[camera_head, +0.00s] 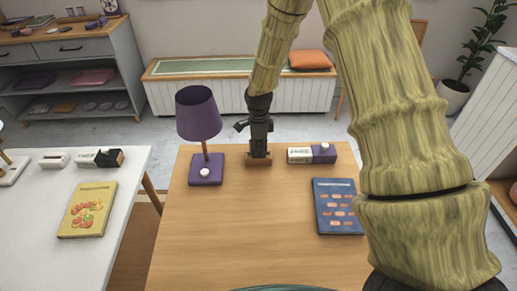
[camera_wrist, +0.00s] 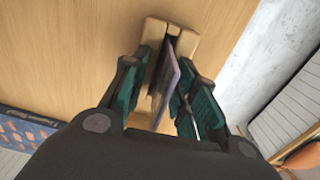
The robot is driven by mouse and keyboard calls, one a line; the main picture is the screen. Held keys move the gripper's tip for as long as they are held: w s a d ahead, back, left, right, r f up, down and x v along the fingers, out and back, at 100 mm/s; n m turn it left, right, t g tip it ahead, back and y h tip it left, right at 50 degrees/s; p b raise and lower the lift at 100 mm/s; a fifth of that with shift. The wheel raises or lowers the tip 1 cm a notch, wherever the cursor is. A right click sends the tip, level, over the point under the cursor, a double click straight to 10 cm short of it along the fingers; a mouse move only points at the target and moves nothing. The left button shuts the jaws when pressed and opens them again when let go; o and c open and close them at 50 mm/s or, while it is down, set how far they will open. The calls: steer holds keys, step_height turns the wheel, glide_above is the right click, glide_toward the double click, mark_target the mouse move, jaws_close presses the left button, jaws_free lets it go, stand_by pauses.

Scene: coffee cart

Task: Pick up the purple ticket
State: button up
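The purple ticket (camera_wrist: 168,80) is a thin upright card standing in a small wooden holder (camera_wrist: 187,42). In the head view the holder (camera_head: 259,159) sits near the far edge of the wooden table, and the ticket cannot be made out there. My gripper (camera_head: 258,141) points down right over the holder. In the wrist view my gripper's green-padded fingers (camera_wrist: 165,75) are apart, one on each side of the ticket. A gap shows between the left finger and the ticket; the right finger is very close to it, and I cannot tell whether they touch.
A purple lamp (camera_head: 199,117) stands just left of the holder. A white and purple box (camera_head: 312,154) lies just to its right. A blue book (camera_head: 338,206) lies nearer on the right. The wooden table (camera_head: 235,225) is clear in front. A white table (camera_head: 95,255) stands at left.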

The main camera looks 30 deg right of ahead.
steer(key=shift+c, duration=0.2)
jaws_close()
steer(key=shift+r, duration=0.4)
steer(key=r, duration=0.1)
steer(key=r+b, duration=0.1)
steer(key=shift+s+a+r, duration=0.2)
steer(key=shift+a+r, duration=0.1)
steer(key=shift+a, duration=0.1)
steer(key=s+a+r+b, duration=0.2)
steer(key=s+a+b, duration=0.1)
steer(key=s+a, duration=0.75)
steer(key=shift+w+a+r+p, duration=0.3)
steer(key=shift+r+p, duration=0.45)
steer(key=shift+p, duration=0.15)
steer(key=shift+w+a+r+p, duration=0.35)
steer(key=shift+r+p, duration=0.45)
steer(key=shift+p, duration=0.05)
steer(key=shift+w+a+r+p, duration=0.3)
steer(key=shift+r+p, duration=0.45)
steer(key=shift+p, duration=0.15)
